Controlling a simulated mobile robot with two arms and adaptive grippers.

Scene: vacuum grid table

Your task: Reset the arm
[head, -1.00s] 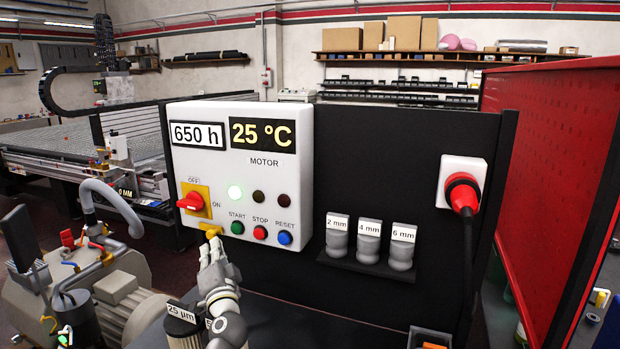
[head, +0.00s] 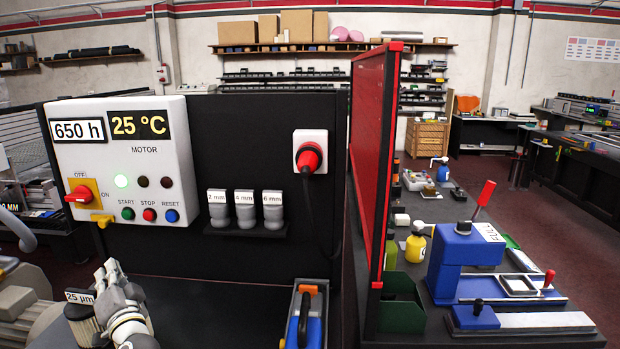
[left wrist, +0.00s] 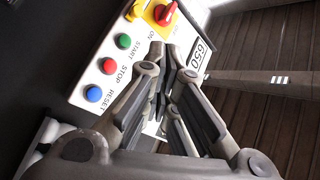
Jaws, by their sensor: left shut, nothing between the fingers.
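My left gripper (head: 108,268) is shut and empty, low at the left of the head view. It is in front of and below the white motor control box (head: 180,140), apart from it. The left wrist view shows its fingers (left wrist: 160,85) closed together, with the box behind. The box has a red rotary switch (head: 78,194) on a yellow plate, a yellow tab (head: 102,220) under it, and green START (head: 128,213), red STOP (head: 149,214) and blue RESET (head: 171,215) buttons. My right gripper is not in view.
A filter marked 25 µm (head: 82,310) stands close beside my left gripper. Several grey fittings (head: 245,210) sit on a shelf on the black panel. A blue tool (head: 304,320) stands on the table to the right. A red partition (head: 368,150) rises beyond it.

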